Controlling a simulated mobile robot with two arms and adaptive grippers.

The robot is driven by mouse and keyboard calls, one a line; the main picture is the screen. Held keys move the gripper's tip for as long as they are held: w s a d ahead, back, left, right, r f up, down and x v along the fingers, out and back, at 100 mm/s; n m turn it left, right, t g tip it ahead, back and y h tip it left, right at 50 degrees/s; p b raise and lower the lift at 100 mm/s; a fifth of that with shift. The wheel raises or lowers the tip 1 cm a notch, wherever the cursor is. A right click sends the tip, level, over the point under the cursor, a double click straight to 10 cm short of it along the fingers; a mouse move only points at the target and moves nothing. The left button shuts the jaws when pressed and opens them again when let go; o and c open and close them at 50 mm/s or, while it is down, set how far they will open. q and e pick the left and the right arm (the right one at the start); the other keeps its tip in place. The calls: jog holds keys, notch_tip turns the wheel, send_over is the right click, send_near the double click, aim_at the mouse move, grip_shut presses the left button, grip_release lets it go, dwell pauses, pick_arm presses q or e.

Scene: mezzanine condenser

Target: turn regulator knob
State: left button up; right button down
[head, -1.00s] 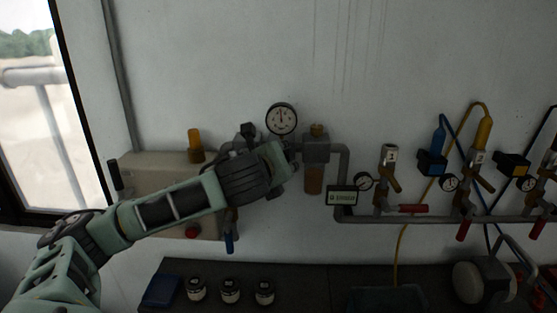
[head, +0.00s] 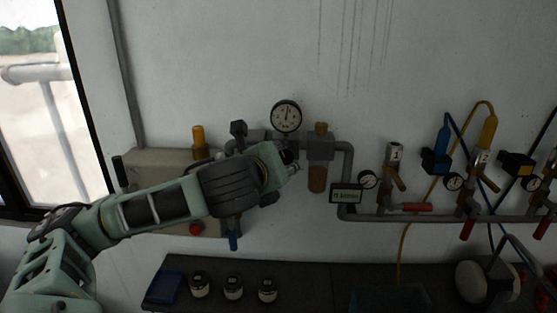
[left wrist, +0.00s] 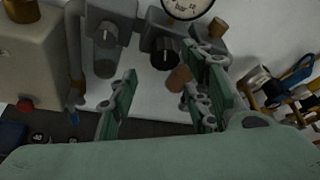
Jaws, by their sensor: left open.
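The black regulator knob (left wrist: 165,54) with a pale mark shows in the left wrist view, under a round bar gauge (left wrist: 188,4). In the head view the gauge (head: 286,116) is on the wall pipework, and my arm hides the knob below it. My left gripper (head: 291,161) is in front of the regulator. In the left wrist view its green fingers (left wrist: 159,60) are open, apart to either side of the knob. I cannot tell how far the tips are from it. My right gripper is not in view.
A filter with an amber bowl (head: 317,178) hangs right of the regulator. A small sign (head: 346,194) and a pipe with valves (head: 430,219) continue rightward. A beige box (head: 150,163) is at left. Three jars (head: 233,287) stand on the dark bench (head: 320,275) below.

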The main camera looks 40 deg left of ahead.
aim_at(285, 155)
pick_arm(q)
jog(key=shift+s+d+r, duration=0.15)
jog(key=shift+s, duration=0.35)
jog(key=shift+c, duration=0.2)
jog(key=shift+w+d+f+b, duration=0.25)
jog(key=shift+w+f+b, duration=0.05)
jog(key=shift+f, duration=0.05)
jog(key=shift+c, duration=0.2)
jog(key=w+a+y, duration=0.1)
jog(key=w, duration=0.1)
jog(key=w+a+f+m+t+y, duration=0.1)
jog(key=w+y, duration=0.1)
jog(key=w, duration=0.1)
jog(key=w+a+f+t+y, duration=0.1)
jog(key=w, duration=0.1)
jog(key=shift+w+a+f+y+p, duration=0.1)
jog(key=shift+w+a+y+p, duration=0.2)
jog(key=shift+y, duration=0.1)
